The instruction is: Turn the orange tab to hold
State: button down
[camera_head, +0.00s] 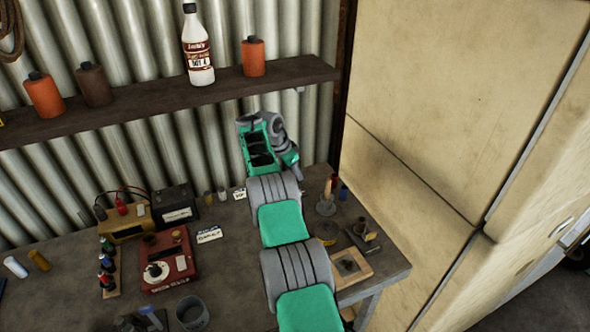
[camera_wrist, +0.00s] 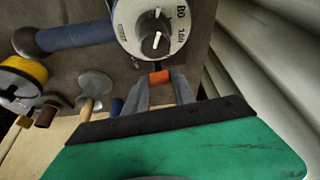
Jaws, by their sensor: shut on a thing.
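In the wrist view, a small orange tab (camera_wrist: 159,78) sits just below a round dial (camera_wrist: 151,42) with a white printed face and pale pointers. My gripper (camera_wrist: 160,86) has its two grey fingers closed on the tab, one on each side. The tab's top end shows between the fingertips; its lower part is hidden by them. In the head view, my green and grey arm reaches over the bench toward the corrugated wall, and it hides the tab and dial.
The bench (camera_head: 75,275) holds a red box (camera_head: 168,262), a yellow device (camera_head: 125,226) and a black battery (camera_head: 175,208) left of my arm. A wooden-framed block (camera_head: 352,268) lies to its right. A shelf (camera_head: 150,98) with bottles runs above. A tall beige cabinet (camera_head: 440,95) stands at right.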

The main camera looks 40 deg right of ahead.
dwell(0.4)
jog(key=c, duration=1)
grip_release()
jog(key=shift+c, duration=0.2)
